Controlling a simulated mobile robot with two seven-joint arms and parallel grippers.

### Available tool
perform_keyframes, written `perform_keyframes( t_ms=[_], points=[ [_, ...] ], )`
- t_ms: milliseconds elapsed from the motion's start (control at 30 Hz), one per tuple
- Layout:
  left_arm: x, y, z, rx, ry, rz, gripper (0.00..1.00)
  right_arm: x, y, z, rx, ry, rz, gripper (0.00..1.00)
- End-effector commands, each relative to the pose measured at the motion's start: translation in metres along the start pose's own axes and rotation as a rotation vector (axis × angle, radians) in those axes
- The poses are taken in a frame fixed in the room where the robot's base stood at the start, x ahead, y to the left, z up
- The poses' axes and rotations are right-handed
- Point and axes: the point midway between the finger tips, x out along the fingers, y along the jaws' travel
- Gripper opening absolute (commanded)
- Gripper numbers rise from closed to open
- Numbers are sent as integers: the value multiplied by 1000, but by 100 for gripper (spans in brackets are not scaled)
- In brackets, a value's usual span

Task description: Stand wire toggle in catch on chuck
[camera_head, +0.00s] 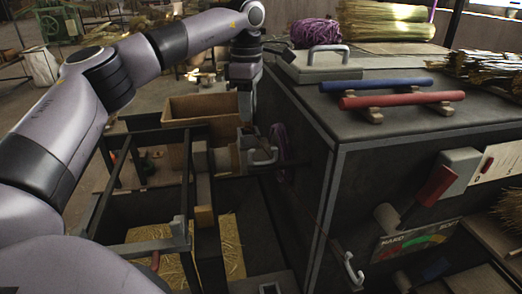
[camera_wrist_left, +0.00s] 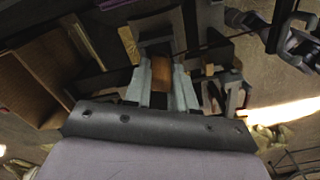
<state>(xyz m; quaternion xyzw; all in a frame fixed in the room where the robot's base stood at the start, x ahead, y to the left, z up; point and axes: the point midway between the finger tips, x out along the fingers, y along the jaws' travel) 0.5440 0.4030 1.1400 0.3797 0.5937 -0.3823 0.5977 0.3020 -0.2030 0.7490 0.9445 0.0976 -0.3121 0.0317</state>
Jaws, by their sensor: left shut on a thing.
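My left gripper (camera_head: 246,122) reaches down from above beside the bench, close to the chuck. In the left wrist view its two pale fingers (camera_wrist_left: 162,88) are shut on a small brown piece (camera_wrist_left: 160,74), which looks like the wire toggle. The wire is hard to make out. The chuck (camera_head: 226,160) seems to be the pale round part on the frame, just below the gripper. The catch is too small or hidden to tell. My right gripper is not in view.
A dark bench (camera_head: 300,130) stands right of the gripper, with a blue bar (camera_head: 375,85), a red bar (camera_head: 400,99) and purple cord (camera_head: 315,33) on top. A pale crank-like handle (camera_head: 262,152) is close by. A wooden box (camera_head: 200,108) stands behind the frame.

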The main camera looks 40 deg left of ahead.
Motion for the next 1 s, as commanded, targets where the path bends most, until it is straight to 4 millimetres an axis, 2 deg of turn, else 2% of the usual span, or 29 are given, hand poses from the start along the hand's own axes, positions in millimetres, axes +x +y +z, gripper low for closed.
perform_keyframes(
  t_ms=[200, 600, 1000],
  points=[
    [-1, 0, 0, 0, 1, -1, 8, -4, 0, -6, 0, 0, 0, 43],
    [1, 0, 0, 0, 0, 0, 8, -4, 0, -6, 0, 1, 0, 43],
    [15, 0, 0, 0, 0, -1, 8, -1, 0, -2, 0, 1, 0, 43]
  ],
)
